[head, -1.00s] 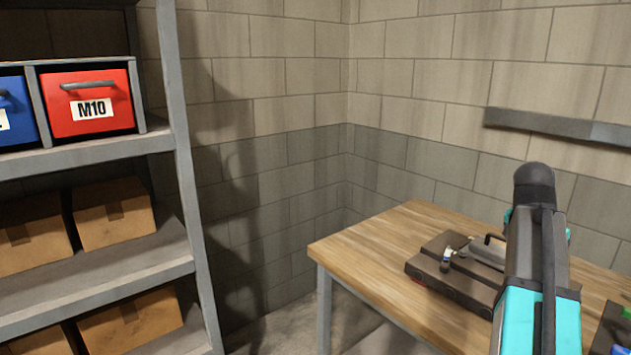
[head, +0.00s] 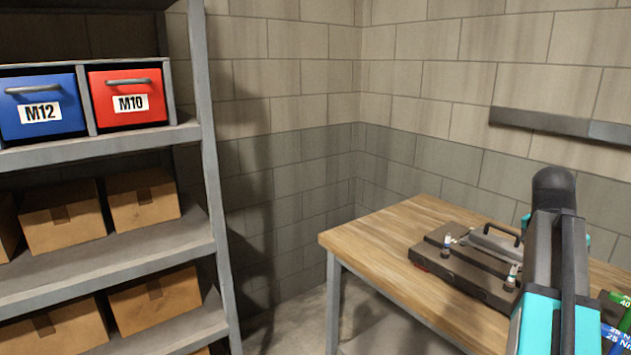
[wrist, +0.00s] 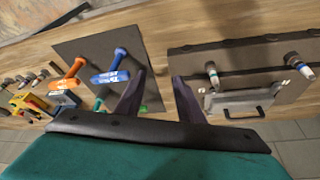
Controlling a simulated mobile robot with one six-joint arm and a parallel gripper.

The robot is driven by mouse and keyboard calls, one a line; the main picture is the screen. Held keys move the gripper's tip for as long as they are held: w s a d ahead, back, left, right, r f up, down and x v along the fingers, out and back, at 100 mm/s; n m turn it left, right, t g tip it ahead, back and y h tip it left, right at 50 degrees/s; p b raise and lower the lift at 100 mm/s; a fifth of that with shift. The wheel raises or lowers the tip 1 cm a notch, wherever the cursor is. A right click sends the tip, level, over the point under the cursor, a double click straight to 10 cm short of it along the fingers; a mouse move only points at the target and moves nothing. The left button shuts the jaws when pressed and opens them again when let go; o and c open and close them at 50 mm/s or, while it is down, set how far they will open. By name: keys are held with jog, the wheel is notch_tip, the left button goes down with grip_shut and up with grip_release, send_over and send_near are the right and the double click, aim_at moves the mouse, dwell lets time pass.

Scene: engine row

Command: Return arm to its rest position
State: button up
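My gripper (wrist: 160,88) shows at the middle of the wrist view, with its two dark fingers apart and nothing between them. It hangs above the wooden workbench (wrist: 150,30). In the head view my arm (head: 553,270) stands at the right, over the workbench (head: 385,225); the fingers are hidden there.
A brown case (head: 460,268) with a handle lies on the bench; a dark mat (wrist: 105,50) holds orange and blue-handled tools. A grey shelf (head: 110,285) at left bears a blue M12 bin (head: 40,95), a red M10 bin (head: 130,88) and cardboard boxes.

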jog(key=w+a+f+n+g+y, duration=0.1)
jog(key=w+a+f, duration=0.3)
jog(key=f, duration=0.5)
jog(key=w+a+f+n+g+y, duration=0.1)
jog(key=a+f+n, duration=0.1)
jog(key=a+f, duration=0.6)
jog(key=s+a+f+n+g, duration=0.1)
jog(key=a+f, duration=0.4)
jog(key=f, duration=0.5)
jog(key=s+a+f+n+g, duration=0.15)
jog(key=a+f, duration=0.35)
jog(key=f, duration=0.5)
jog(key=s+a+f+n, duration=0.3)
jog(key=s+a+f, duration=0.3)
jog(key=s+f, duration=0.3)
jog(key=s+a+f+n+g+y, duration=0.1)
jog(key=s+a+f+n, duration=0.3)
jog(key=s+a+f, duration=0.3)
jog(key=s+a+f+n+g+y, duration=0.1)
jog(key=s+a+f+n, duration=0.2)
jog(key=s+a+f, duration=0.3)
jog(key=shift+s+a+r+x, duration=0.4)
jog(key=shift+s+x, duration=0.3)
jog(key=shift+x, duration=3.45)
